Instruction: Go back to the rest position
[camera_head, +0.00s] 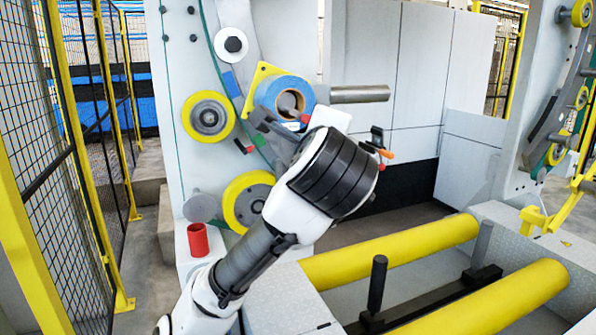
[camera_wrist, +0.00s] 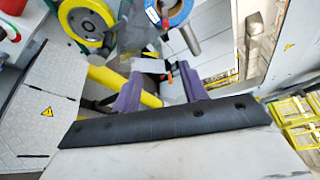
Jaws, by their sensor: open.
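My gripper (camera_head: 262,132) is raised in front of the grey machine panel, just below the blue roll (camera_head: 272,90) in the head view. In the wrist view its two purple fingers (camera_wrist: 160,88) stand apart, and I see nothing held between them. The blue roll sits on the panel in front of a yellow plate, and it also shows at the top of the wrist view (camera_wrist: 172,12). My white and black wrist hides part of the panel. The fingertips are hard to make out in the head view.
A red cup (camera_head: 198,240) stands on the ledge at lower left. Yellow wheels (camera_head: 208,117) and a metal bar (camera_head: 360,94) are close to my gripper. Two yellow rollers (camera_head: 395,252) lie low at right. A mesh fence (camera_head: 35,130) bounds the left.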

